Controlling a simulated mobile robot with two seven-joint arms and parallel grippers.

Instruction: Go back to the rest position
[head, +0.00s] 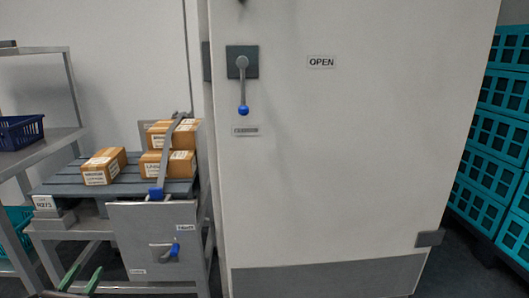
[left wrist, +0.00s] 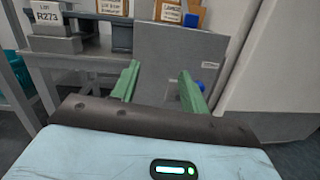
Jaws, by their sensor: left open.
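My left gripper (head: 82,281) shows its two green fingertips at the bottom left of the head view. In the left wrist view the green fingers (left wrist: 158,88) are spread apart with nothing between them. The gripper is in front of a grey panel (left wrist: 175,55) with a blue-tipped handle, apart from the boxes. My right gripper is not seen in either view.
A large white door (head: 340,160) labelled OPEN fills the middle. Left of it, cardboard boxes (head: 104,167) lie on a grey slatted pallet (head: 125,187), with a strap over the right ones. Teal crates (head: 492,170) stack at right. A blue basket (head: 20,132) sits on a shelf.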

